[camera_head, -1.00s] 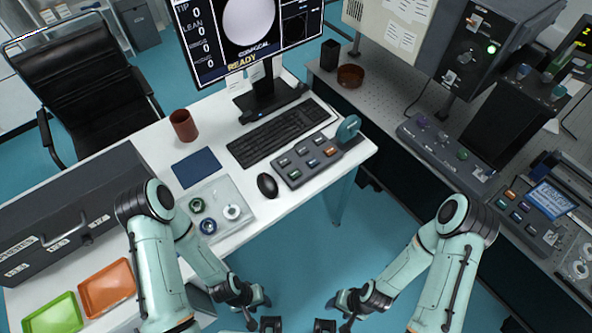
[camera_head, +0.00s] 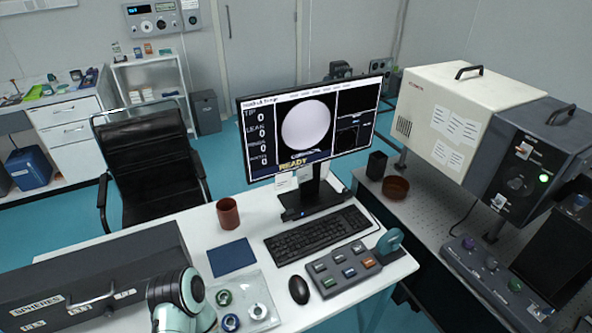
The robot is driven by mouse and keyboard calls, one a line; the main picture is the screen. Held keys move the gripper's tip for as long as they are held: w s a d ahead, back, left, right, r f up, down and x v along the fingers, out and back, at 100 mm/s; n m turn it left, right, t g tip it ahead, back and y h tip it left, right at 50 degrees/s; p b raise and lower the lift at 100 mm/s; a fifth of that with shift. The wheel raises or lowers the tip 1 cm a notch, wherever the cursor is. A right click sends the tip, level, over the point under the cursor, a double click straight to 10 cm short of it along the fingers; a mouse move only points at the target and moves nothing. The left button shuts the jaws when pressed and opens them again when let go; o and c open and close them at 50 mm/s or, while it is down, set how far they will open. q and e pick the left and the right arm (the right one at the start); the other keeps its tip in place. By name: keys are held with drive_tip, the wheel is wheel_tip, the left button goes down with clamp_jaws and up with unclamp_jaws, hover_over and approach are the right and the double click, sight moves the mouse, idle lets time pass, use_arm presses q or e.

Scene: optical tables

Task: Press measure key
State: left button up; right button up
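A dark grey keypad (camera_head: 343,285) with several coloured keys sits on the white desk, right of the mouse. Its keys include a blue one and an orange one; the key labels are too small to read, so I cannot tell which is the measure key. The monitor (camera_head: 312,122) shows a pale disc, the word READY and zeros in its left column. Neither of my grippers is in view. Only a part of my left arm shows at the bottom left.
A black keyboard (camera_head: 318,234), mouse (camera_head: 299,290), brown cup (camera_head: 228,213) and blue pad (camera_head: 232,257) lie around the keypad. A teal rounded part (camera_head: 390,241) stands at its right end. A clear tray (camera_head: 247,303) with rings is at the front. A perforated table (camera_head: 420,222) stands right.

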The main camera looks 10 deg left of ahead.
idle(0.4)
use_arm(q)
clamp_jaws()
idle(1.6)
